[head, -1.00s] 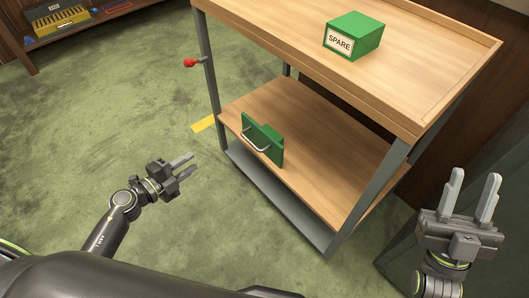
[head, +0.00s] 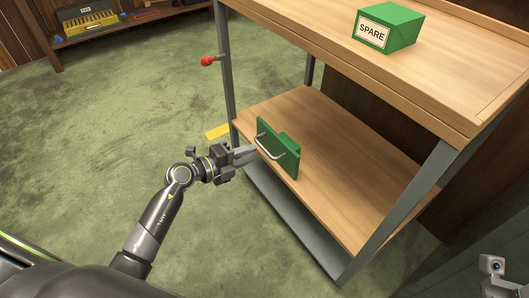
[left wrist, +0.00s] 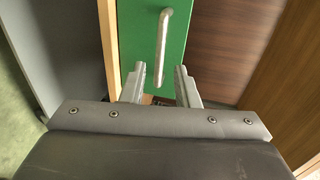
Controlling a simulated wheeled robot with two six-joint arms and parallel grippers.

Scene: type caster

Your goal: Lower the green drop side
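The green drop side (head: 277,149) is an upright green panel at the front edge of the cart's lower shelf. A silver bar handle (head: 267,148) is on its outer face, and a green block shows behind it. My left gripper (head: 251,153) is close in front of the handle. In the left wrist view the gripper (left wrist: 160,85) is open, and the handle (left wrist: 162,45) lies ahead between its spread fingers, against the green panel (left wrist: 137,40). I cannot tell whether they touch. Only a bit of my right wrist shows at the lower right; its fingers are out of view.
The wooden cart has a lower shelf (head: 335,165) and grey legs. A green SPARE box (head: 389,29) sits on its top (head: 450,75). Green floor (head: 110,130) is open to the left.

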